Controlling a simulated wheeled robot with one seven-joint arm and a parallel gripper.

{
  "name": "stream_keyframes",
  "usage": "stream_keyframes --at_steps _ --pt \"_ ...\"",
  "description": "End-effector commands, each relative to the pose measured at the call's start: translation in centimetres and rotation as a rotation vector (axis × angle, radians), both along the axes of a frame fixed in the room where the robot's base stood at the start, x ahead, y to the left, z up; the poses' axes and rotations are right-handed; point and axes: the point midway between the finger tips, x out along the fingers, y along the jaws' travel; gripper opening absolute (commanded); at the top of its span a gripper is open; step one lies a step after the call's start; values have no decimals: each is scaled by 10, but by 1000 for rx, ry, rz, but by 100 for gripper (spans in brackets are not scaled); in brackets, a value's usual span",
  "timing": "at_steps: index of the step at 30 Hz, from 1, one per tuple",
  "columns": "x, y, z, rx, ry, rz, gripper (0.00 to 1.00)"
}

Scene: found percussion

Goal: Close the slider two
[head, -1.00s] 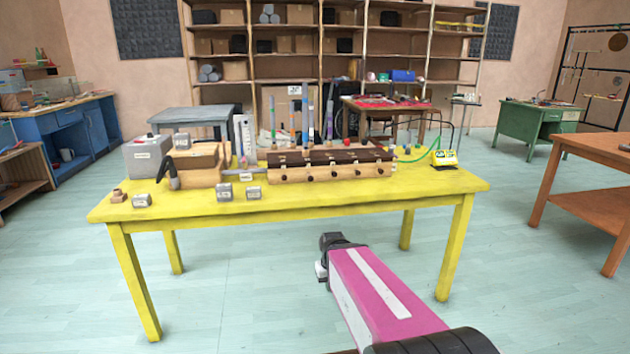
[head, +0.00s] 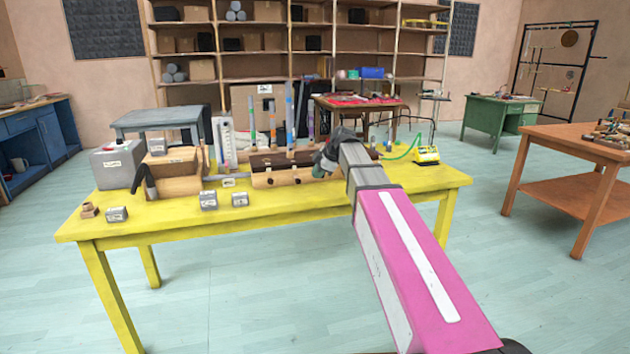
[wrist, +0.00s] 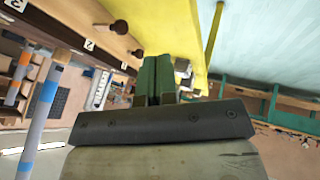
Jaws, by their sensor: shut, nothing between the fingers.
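The slider box (head: 268,178) is a long wooden box with a dark top on the yellow table, with dark round knobs along its front. In the wrist view its face (wrist: 80,14) runs along the upper left, with a label reading 2 (wrist: 89,45) and two dark knobs (wrist: 118,27) (wrist: 137,53) sticking out. I cannot tell for sure which knob belongs to slider two. My gripper (head: 322,162) is at the right part of the box front and hides part of it. In the wrist view my green fingers (wrist: 155,72) are shut and empty, apart from the knobs.
Upright coloured tubes (head: 289,115) stand behind the box. A wooden block with a dark handle (head: 150,183) and small grey blocks (head: 208,200) are to the left on the yellow table (head: 330,196). The table front is mostly clear.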

Motion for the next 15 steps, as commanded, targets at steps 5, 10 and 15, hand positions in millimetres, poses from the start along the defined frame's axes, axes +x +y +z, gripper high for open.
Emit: stream_keyframes --at_steps 5,10,15 --pt "7 8 16 -1 -47 66 0" --pt "12 16 3 -2 -46 68 0" --pt "22 31 -22 -1 -46 67 0"
